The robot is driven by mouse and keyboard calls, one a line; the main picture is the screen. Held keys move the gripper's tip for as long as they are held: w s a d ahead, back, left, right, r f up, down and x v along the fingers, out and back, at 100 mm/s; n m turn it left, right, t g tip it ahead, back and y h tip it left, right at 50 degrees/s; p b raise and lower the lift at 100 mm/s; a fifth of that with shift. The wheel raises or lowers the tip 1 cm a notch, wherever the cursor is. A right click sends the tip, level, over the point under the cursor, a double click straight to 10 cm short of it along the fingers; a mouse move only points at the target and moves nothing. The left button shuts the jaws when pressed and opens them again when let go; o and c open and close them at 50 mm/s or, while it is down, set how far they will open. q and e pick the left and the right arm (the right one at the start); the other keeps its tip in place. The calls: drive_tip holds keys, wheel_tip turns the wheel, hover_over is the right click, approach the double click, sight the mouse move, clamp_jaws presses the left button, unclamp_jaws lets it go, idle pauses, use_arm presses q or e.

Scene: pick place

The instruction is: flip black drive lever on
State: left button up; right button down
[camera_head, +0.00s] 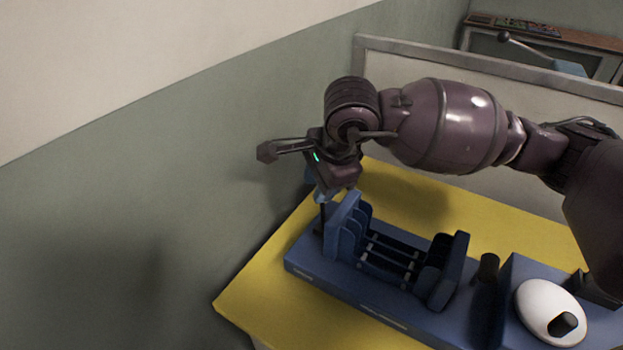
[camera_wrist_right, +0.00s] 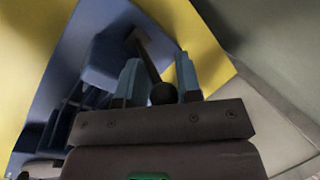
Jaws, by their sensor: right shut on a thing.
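The black drive lever (camera_wrist_right: 149,62) is a thin dark rod with a round knob at its end. In the right wrist view it lies between the two blue-grey fingers of my right gripper (camera_wrist_right: 159,76), with the knob close to the palm. In the head view my right gripper (camera_head: 323,194) reaches down at the far left end of the blue machine (camera_head: 330,277), shut on the lever. Only a short dark piece of the lever shows below the fingers there; the machine's upright blue plates stand just to its right. My left gripper is in neither view.
The blue machine stands on a yellow table (camera_head: 243,297). A white dome (camera_head: 546,305) with a black part sits at its right end, near a short black cylinder (camera_head: 488,267). A green-grey wall (camera_head: 150,200) rises close behind and left; a framed panel (camera_head: 480,65) stands behind my arm.

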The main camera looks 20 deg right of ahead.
drive_tip(key=shift+s+d+t+y, duration=0.5)
drive_tip(key=shift+t, duration=0.2)
drive_tip(key=shift+r, duration=0.1)
drive_tip(key=c, duration=0.9)
unclamp_jaws()
drive_tip(key=shift+w+a, duration=0.1)
drive_tip(key=shift+c, duration=0.2)
